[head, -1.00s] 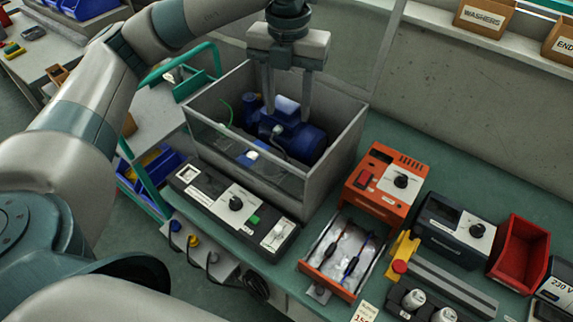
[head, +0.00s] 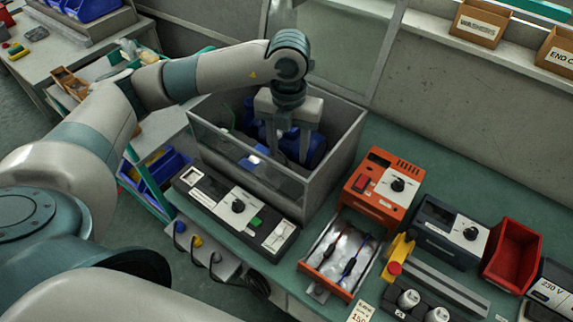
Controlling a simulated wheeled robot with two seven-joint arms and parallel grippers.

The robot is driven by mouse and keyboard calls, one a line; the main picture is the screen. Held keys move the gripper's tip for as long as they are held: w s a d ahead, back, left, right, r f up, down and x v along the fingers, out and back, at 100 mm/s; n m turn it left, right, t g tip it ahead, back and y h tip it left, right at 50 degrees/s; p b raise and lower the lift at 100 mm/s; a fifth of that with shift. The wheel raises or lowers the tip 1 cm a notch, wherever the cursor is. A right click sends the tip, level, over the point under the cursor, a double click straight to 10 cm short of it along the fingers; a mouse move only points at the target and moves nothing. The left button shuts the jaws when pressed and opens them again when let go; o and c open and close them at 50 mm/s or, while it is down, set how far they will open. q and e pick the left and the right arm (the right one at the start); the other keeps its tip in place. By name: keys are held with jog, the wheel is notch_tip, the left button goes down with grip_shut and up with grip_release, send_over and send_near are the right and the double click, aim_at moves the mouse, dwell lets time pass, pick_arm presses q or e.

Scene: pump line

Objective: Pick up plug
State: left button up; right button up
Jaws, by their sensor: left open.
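A blue pump (head: 316,148) sits inside the grey open-topped box with a clear front (head: 338,170). My left gripper (head: 289,158) points down into the box, its two fingers apart, in front of the pump. No object shows clearly between the fingers. I cannot make out the plug for certain; the gripper and the box's front cover much of the pump. A small blue and white piece (head: 249,164) shows low behind the clear front. My right gripper is not in view.
A black control panel (head: 237,207) stands before the box. An orange unit (head: 381,187), an open drawer with leads (head: 340,257), a dark meter (head: 452,229) and a red bin (head: 512,254) crowd the right. Cables hang at the bench's front edge.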

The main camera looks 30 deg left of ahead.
aim_at(286, 166)
pick_arm(q)
jog(key=shift+f, duration=0.55)
jog(key=shift+s+f+p, duration=0.1)
jog(key=shift+f+p, duration=0.25)
jog(key=shift+p, duration=0.15)
jog(key=f, duration=0.1)
jog(key=f+p, duration=0.2)
jog(key=shift+s+a+f, duration=0.15)
jog(key=shift+s+f, duration=0.1)
jog(key=shift+f, duration=0.5)
jog(key=shift+w, duration=0.1)
jog(key=c, duration=1.2)
jog(key=shift+o, duration=0.2)
